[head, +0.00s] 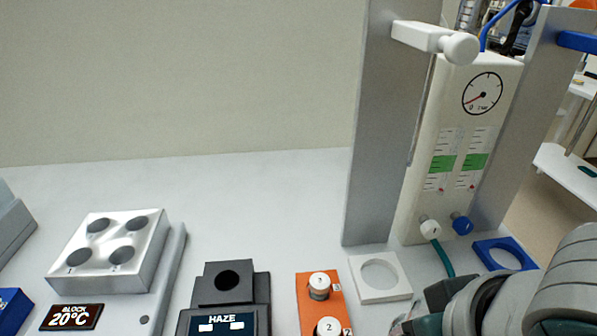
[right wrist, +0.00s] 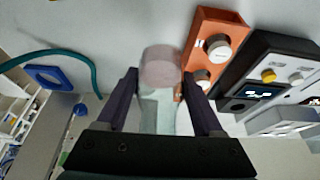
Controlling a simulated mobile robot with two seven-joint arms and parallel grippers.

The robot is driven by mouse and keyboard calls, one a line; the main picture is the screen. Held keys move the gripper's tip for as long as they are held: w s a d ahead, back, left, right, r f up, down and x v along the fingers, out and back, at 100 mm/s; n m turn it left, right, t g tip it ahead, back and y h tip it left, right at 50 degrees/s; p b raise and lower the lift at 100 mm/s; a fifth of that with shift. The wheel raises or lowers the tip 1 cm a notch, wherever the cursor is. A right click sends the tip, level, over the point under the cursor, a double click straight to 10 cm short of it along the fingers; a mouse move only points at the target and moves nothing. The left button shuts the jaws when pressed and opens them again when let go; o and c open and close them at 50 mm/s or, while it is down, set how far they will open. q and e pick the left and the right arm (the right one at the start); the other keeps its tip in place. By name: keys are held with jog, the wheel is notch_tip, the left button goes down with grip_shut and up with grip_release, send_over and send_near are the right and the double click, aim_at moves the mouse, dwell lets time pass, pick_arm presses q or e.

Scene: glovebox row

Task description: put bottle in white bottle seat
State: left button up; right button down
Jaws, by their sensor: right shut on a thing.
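The white bottle seat (head: 384,297) is a flat square with a round hole, empty, on the bench in the head view. My right gripper (right wrist: 160,80) is shut on a translucent bottle (right wrist: 159,115) in the right wrist view; the bottle's round pinkish end (right wrist: 160,62) points away from the camera. In the head view the right gripper comes in at the lower right, just front-right of the white seat, and its fingertips are mostly hidden. Only a sliver of the bottle shows there. I cannot pick out the white seat in the right wrist view. My left gripper is out of view.
A blue seat (head: 513,265) lies to the right, with a green hose (head: 446,262) between the seats. A tall gauge panel (head: 461,130) stands behind. An orange holder (head: 308,295) with white-capped vials and the HAZE device (head: 223,300) stand left of the white seat.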

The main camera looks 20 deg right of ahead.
jog(key=s+d+f, duration=0.2)
jog(key=s, duration=0.1)
jog(key=shift+s+d+f, duration=0.1)
jog(key=shift+s+f, duration=0.05)
jog(key=shift+s, duration=0.05)
jog(key=shift+w+d, duration=0.1)
jog(key=shift+w, duration=0.1)
jog(key=w+d, duration=0.1)
jog(key=w, duration=0.4)
jog(key=w+d, duration=0.1)
jog(key=w, duration=0.4)
jog(key=w+d+b, duration=0.1)
jog(key=w, duration=0.5)
jog(key=shift+d+f, duration=0.1)
jog(key=shift+d, duration=0.3)
jog(key=shift+w+d, duration=0.1)
jog(key=shift+w, duration=0.3)
jog(key=shift+f+b, duration=0.55)
jog(key=shift+f, duration=1.2)
jog(key=shift+c, duration=0.2)
grip_release()
jog(key=shift+f, duration=0.1)
